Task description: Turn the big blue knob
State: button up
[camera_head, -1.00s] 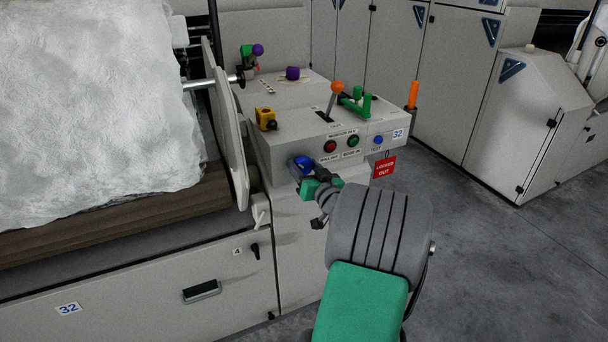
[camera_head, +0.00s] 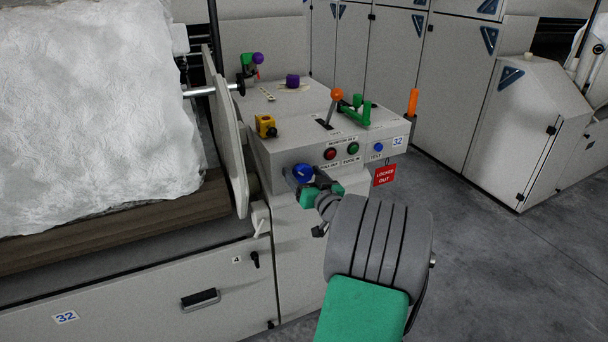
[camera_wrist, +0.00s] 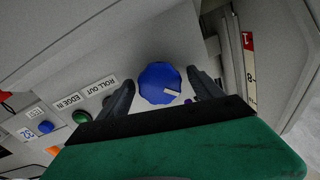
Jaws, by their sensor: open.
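The big blue knob (camera_head: 302,174) sits on the front face of the grey control box, at its left end. In the wrist view the knob (camera_wrist: 160,83) is faceted with a white pointer mark toward its lower right. My gripper (camera_head: 306,182) is at the knob, and its open dark fingers (camera_wrist: 164,88) show on either side of it. Grey face shows between the knob and each finger in the wrist view, so the fingers look apart from it. My gripper's body hides a little of the knob's lower side in the head view.
Right of the knob are a red button (camera_head: 330,153), a green button (camera_head: 353,148) and a small blue button (camera_head: 378,147). A red tag (camera_head: 385,175) hangs below. An orange-topped lever (camera_head: 337,95) and a yellow-housed switch (camera_head: 266,126) stand on top. Floor at right is clear.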

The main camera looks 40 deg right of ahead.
jog(key=shift+s, duration=0.15)
jog(key=v, duration=0.7)
jog(key=shift+s, duration=0.25)
jog(key=shift+a, duration=0.15)
